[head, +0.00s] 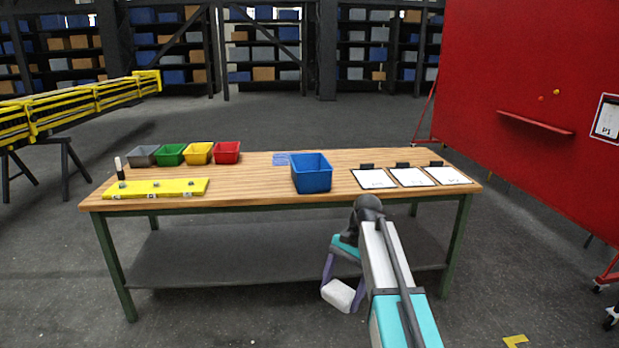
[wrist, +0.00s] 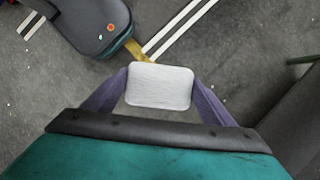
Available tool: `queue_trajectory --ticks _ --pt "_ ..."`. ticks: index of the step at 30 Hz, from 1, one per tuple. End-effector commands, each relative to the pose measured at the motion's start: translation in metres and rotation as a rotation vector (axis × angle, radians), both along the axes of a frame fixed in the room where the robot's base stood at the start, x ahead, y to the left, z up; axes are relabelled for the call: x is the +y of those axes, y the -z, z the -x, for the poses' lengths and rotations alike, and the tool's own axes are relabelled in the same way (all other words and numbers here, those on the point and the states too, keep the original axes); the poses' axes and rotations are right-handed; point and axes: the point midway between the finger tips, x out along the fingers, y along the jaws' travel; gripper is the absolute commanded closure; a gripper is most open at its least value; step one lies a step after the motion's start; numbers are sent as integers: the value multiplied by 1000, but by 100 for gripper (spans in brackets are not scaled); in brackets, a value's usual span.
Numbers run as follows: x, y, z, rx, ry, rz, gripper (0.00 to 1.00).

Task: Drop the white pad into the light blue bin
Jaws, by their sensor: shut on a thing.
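The white pad (head: 338,295) is held between the purple fingers of my gripper (head: 343,289). In the wrist view the pad (wrist: 160,86) spans the gap between both fingers, above the grey floor. My gripper hangs in front of the workbench, below the height of its top. A blue bin (head: 311,178) stands upright on the bench top, right of the middle, beyond and above my gripper. It is medium blue, and its inside looks empty. A small flat light blue item (head: 281,159) lies behind it to the left; I cannot tell what it is.
The wooden bench (head: 240,184) holds grey, green, yellow and red (head: 227,152) bins at the back left. A yellow plate (head: 155,189) lies at the front left and several clipboards (head: 411,177) at the right. A red panel (head: 545,100) stands on the right. Floor before the bench is open.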

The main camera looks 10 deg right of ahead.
Motion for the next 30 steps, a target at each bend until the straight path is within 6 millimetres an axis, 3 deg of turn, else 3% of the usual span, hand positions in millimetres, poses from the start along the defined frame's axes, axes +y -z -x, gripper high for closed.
queue_trajectory --ticks 5,16,30 --pt "-11 0 -1 1 2 0 40" --pt "-75 0 -1 0 1 0 40" --pt "-80 0 0 0 1 0 40"
